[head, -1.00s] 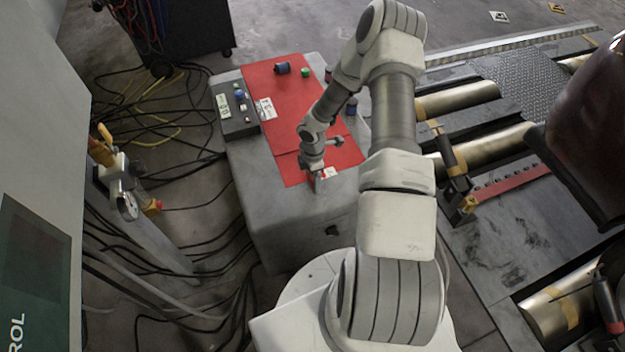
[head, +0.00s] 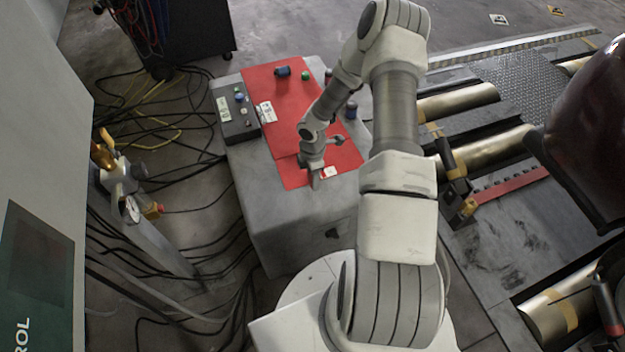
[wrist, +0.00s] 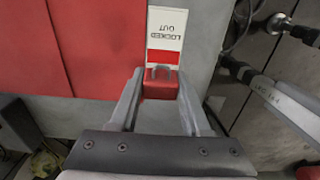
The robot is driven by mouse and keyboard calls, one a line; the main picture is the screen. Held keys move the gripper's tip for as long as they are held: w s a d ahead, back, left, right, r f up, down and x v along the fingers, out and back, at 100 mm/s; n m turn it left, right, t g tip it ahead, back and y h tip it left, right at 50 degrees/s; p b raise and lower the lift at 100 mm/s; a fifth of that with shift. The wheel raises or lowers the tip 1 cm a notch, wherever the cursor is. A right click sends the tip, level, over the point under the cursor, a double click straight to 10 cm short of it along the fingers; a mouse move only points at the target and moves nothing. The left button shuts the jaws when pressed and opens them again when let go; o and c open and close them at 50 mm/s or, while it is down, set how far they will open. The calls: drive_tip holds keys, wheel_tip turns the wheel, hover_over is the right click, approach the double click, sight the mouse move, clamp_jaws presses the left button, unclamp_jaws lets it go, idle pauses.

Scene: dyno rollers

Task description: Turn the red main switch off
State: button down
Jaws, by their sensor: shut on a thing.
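My gripper (head: 315,182) is low over the front end of the red mat on the grey box. In the wrist view, the gripper (wrist: 160,80) is shut on a small red padlock (wrist: 160,90) with a grey shackle, held between the two fingers. A white and red tag reading "LOCKED OUT" (wrist: 166,30) lies just beyond the fingertips; it also shows beside the gripper in the head view (head: 330,172). I cannot clearly identify the red main switch.
The grey box (head: 290,225) carries the red mat (head: 275,95), a dark button panel (head: 235,112) and several small cylinders. Cables (head: 180,130) cover the floor at left. Rollers (head: 455,100) lie at right.

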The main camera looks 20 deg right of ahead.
wheel_tip(320, 180, up, 3)
drive_tip(key=shift+f+p, duration=0.2)
drive_tip(key=shift+p, duration=0.15)
drive_tip(key=s+d+r+p, duration=0.2)
drive_tip(key=s+d+r, duration=0.4)
drive_tip(key=s+d, duration=0.2)
drive_tip(key=shift+s+d+r+p, duration=0.15)
drive_tip(key=shift+r+p, duration=0.05)
drive_tip(key=shift+p, duration=0.2)
